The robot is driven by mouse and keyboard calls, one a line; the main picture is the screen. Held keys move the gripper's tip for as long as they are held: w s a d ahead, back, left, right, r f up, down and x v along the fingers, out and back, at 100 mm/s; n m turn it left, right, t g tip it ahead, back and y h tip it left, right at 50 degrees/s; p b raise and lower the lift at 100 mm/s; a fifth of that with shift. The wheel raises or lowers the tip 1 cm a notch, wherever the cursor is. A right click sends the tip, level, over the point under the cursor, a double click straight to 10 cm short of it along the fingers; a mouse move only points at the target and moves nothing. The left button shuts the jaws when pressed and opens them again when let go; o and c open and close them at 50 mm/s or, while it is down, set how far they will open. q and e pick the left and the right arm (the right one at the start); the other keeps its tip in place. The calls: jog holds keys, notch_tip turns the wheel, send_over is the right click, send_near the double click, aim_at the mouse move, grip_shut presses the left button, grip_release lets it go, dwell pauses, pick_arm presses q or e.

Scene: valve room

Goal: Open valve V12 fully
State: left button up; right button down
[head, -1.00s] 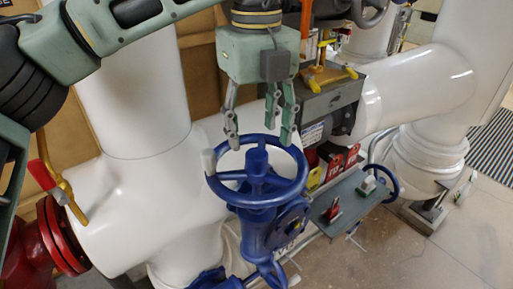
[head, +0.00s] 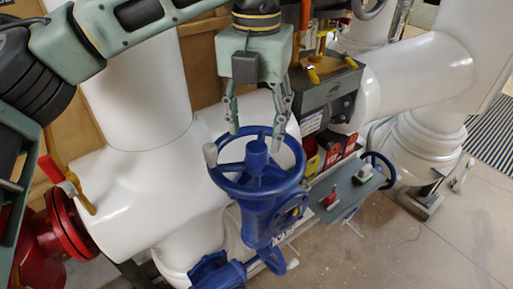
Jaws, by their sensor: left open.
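My left gripper (head: 256,132) is open and points down above the wheel's hub and far rim. Its fingers are spread and hold nothing. I cannot tell whether the fingertips touch the wheel. My right gripper is not in view.
Large white pipes (head: 135,85) stand behind and left of the valve. A red flange (head: 70,222) with a red-handled lever (head: 52,169) is at the left. A grey panel (head: 345,192) with switches and a smaller blue wheel (head: 385,165) is right. Floor at lower right is clear.

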aim_at(256, 146)
pick_arm(q)
jog(key=shift+f+b, duration=2.25)
jog(key=shift+f, duration=0.75)
jog(key=shift+s+a+f, duration=0.1)
jog(key=shift+s+f, duration=0.05)
jog(key=shift+f, duration=0.15)
jog(key=shift+c, duration=0.4)
